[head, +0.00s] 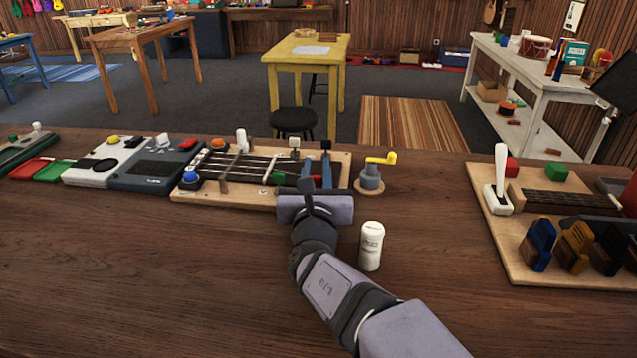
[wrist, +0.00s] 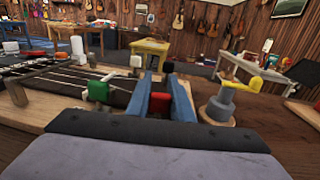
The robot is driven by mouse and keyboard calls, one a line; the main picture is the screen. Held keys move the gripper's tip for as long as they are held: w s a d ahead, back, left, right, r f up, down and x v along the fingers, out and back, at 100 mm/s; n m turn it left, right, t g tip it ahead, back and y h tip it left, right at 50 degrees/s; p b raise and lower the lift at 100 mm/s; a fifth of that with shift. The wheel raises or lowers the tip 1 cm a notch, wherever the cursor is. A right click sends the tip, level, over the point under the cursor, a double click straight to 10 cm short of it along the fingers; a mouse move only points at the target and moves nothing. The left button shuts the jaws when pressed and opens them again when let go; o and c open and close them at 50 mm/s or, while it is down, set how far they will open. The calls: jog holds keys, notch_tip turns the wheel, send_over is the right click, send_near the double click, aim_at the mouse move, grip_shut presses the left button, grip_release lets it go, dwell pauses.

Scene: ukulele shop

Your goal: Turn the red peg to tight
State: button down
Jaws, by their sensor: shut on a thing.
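The red peg (wrist: 159,104) shows in the wrist view between the two blue fingers of my gripper (wrist: 164,92), which is shut on it. The peg is at the right end of a wooden board (head: 188,193) with dark strings. No tight marking can be read.
A grey post with a yellow crank (head: 377,160) stands close right of the gripper. A white bottle (head: 371,246) stands on the table near my arm. Another board (head: 545,268) with pegs and a white lever is further right. The table's front left is clear.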

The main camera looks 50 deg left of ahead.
aim_at(316, 181)
jog(key=shift+s+a+n+g+y+b, duration=0.15)
jog(key=shift+n+g+y+b, duration=0.55)
jog(key=shift+b, duration=2.1)
jog(key=shift+s+r+g+b, duration=0.1)
jog(key=shift+r+g+b, duration=0.1)
jog(key=shift+g+b, duration=0.25)
jog(key=c, duration=1.6)
grip_release()
jog(key=shift+o, duration=0.2)
jog(key=shift+f, duration=0.1)
jog(key=shift+s+d+f+b, duration=0.1)
jog(key=shift+s+d+b, duration=0.25)
jog(key=shift+d, duration=0.2)
jog(key=shift+b+v, duration=0.5)
jog(key=shift+v, duration=0.45)
notch_tip(316, 181, up, 7)
jog(key=p, duration=0.3)
jog(key=shift+p, duration=0.3)
